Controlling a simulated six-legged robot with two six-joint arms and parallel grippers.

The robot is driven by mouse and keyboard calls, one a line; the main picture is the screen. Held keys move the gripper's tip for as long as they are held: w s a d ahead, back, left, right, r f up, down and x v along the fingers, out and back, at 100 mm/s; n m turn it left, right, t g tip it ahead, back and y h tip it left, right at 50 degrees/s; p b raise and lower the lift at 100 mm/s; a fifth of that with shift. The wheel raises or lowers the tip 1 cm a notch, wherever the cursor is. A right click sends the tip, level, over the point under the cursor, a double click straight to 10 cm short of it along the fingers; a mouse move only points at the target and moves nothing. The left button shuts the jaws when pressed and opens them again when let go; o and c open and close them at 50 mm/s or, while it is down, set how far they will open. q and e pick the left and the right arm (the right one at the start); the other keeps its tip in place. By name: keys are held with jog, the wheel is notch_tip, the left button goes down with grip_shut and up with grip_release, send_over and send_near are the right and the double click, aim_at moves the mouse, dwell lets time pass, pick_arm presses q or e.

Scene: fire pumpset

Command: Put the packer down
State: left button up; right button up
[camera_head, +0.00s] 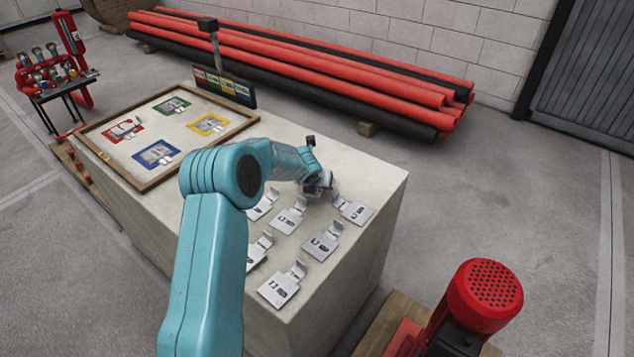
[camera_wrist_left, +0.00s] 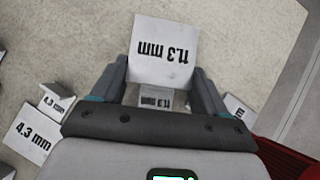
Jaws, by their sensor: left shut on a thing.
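My left gripper (camera_head: 318,188) is low over the right back part of the pale block's top. In the left wrist view the gripper (camera_wrist_left: 160,78) is shut on a light grey metal packer (camera_wrist_left: 163,45) marked "11.3 mm", which lies between the two fingers. The lettering is upside down there. In the head view the wrist hides part of the held packer, and I cannot tell whether it touches the surface. Several similar packers with upright tabs lie close by, such as one in front (camera_head: 279,290). One marked "4.3 mm" (camera_wrist_left: 27,132) lies at left in the wrist view.
A wood-framed board (camera_head: 124,172) with green, yellow, blue and red squares lies on the block's left part. A coloured sign (camera_head: 226,85) stands behind it. A red motor (camera_head: 488,288) stands at front right. Red and black pipes (camera_head: 300,68) lie along the wall.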

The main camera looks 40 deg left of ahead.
pick_arm(q)
jog(key=shift+w+f, duration=0.15)
jog(key=shift+f, duration=0.3)
jog(key=shift+f+b, duration=0.15)
jog(key=shift+b, duration=0.2)
jog(key=o, duration=1.2)
jog(key=shift+c, duration=0.2)
